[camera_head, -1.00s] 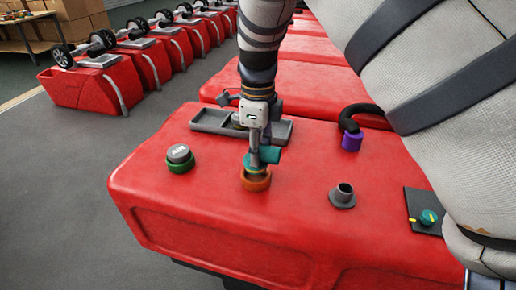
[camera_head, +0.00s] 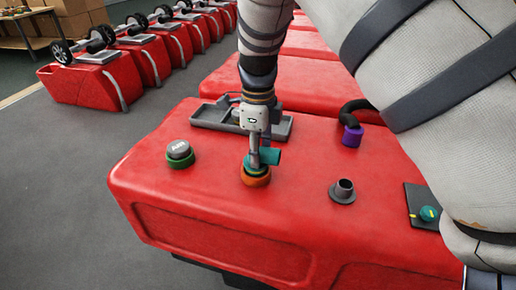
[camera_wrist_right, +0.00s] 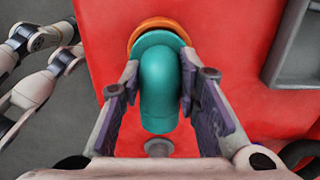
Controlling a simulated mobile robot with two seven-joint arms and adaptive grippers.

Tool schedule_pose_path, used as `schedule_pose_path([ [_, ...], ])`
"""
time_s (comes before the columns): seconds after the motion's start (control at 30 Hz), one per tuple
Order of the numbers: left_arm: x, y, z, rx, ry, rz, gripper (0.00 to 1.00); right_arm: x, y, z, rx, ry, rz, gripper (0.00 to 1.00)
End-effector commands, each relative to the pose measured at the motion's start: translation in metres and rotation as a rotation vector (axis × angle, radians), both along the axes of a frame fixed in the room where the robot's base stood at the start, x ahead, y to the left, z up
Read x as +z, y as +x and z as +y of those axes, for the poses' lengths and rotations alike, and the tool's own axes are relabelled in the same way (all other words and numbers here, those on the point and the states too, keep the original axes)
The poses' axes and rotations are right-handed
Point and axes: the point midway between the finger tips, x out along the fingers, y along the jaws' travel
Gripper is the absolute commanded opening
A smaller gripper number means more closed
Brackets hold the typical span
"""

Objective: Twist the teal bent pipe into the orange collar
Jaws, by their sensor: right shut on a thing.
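The teal bent pipe (camera_head: 270,156) stands at the orange collar (camera_head: 256,178) on top of the red tank (camera_head: 220,210). My right gripper (camera_head: 256,158) comes down from above and is shut on the pipe. In the right wrist view the teal pipe (camera_wrist_right: 160,85) lies between the two fingers of my right gripper (camera_wrist_right: 158,95), and its flange covers most of the orange collar (camera_wrist_right: 160,26). I cannot tell how deep the pipe sits in the collar. My left gripper is not in the head view.
A grey cap in a green collar (camera_head: 180,154) is to the left. A grey tray (camera_head: 210,118) lies behind the gripper. A black hose with a purple end (camera_head: 352,136), a grey port (camera_head: 342,191) and a teal knob on a black plate (camera_head: 428,214) are to the right.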

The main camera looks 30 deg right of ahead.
Motion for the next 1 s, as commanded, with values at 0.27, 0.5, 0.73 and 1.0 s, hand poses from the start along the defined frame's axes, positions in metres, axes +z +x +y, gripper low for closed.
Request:
schedule_pose_path([
  [0.27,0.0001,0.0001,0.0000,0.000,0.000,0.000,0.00,-0.0004,0.0001,0.0000,0.000,0.000,0.000,0.00],
  [0.5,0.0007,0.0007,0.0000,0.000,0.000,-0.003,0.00,-0.0043,-0.0005,0.0001,0.000,0.000,0.001,0.00],
  [0.73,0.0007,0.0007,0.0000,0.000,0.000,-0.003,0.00,-0.0056,-0.0003,0.0001,0.000,0.000,0.000,0.00],
  [1.0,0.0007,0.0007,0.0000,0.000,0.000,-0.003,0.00,-0.0065,-0.0003,0.0001,0.000,0.000,0.000,0.00],
])
